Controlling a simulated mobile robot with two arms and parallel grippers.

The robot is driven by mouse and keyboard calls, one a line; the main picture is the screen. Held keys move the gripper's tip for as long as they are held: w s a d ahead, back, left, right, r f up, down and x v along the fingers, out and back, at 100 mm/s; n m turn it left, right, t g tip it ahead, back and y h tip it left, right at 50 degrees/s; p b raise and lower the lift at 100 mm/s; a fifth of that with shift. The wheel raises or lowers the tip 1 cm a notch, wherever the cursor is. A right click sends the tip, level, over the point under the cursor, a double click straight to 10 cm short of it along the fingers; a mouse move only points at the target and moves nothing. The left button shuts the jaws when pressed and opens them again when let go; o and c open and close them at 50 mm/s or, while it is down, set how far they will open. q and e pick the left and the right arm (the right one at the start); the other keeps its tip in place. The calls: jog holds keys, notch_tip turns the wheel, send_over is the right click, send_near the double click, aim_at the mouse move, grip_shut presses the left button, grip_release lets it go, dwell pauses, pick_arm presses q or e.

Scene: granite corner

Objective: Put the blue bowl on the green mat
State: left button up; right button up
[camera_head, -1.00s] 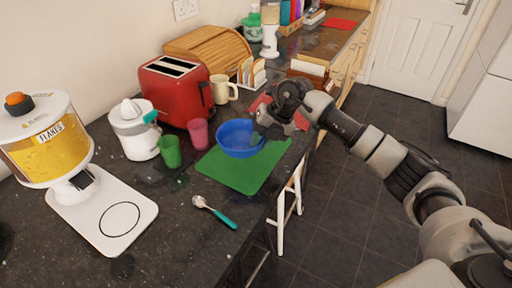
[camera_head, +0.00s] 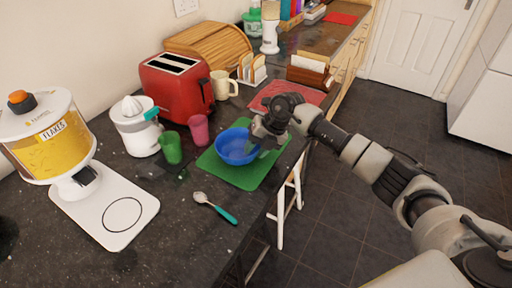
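The blue bowl (camera_head: 233,153) is upright over the green mat (camera_head: 240,180), in the mat's middle to back part; its base looks to be on the mat or very close above it. My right gripper (camera_head: 260,141) comes in from the right, with its fingers at the bowl's right rim. It appears shut on that rim, though the fingertips are partly hidden. My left gripper is out of view.
A green cup (camera_head: 171,148) and a pink cup (camera_head: 198,130) stand left of the mat. A teal-handled spoon (camera_head: 216,208) lies in front. A red toaster (camera_head: 178,90) and a toast rack (camera_head: 251,70) are behind. The counter's edge is close on the right.

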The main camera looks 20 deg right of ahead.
jog(key=shift+o, duration=0.6)
jog(key=shift+r, duration=0.15)
jog(key=b+v, duration=0.1)
jog(key=v, duration=1.1)
jog(key=shift+b, duration=0.3)
